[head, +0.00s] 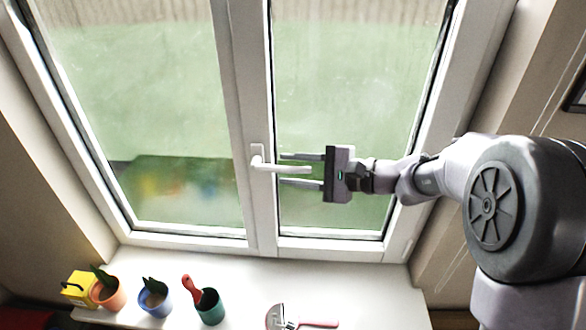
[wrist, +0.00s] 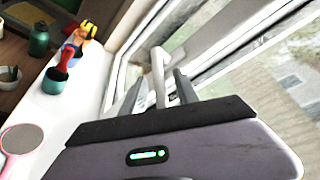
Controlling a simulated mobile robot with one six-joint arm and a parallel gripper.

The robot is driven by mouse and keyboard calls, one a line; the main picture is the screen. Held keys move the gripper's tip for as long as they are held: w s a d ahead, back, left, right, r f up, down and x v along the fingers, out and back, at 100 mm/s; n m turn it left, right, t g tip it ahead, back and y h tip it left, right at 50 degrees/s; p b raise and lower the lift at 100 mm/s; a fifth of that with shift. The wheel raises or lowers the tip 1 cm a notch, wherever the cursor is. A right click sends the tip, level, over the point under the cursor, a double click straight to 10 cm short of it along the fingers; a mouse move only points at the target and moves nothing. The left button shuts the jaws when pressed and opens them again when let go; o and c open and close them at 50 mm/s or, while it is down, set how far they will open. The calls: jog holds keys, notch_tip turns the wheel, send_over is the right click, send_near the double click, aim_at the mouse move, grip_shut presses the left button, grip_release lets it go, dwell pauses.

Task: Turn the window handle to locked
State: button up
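The white window handle (head: 287,168) sits on the middle frame of the window and its lever points right, roughly horizontal, in the head view. It also shows in the wrist view (wrist: 158,72). My gripper (head: 282,169) is open, with its two fingers apart, one above and one below the lever. The lever lies between the fingers, and a gap shows on both sides in the head view.
On the sill (head: 245,275) below stand a yellow box (head: 78,288), an orange pot (head: 108,294), a blue pot (head: 155,301) and a green pot (head: 210,307) with a red-handled tool. A pink-handled round mirror or trowel-like item (head: 318,323) lies at the sill's front. The space around the handle is clear.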

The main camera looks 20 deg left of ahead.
grip_shut()
dwell(1.3)
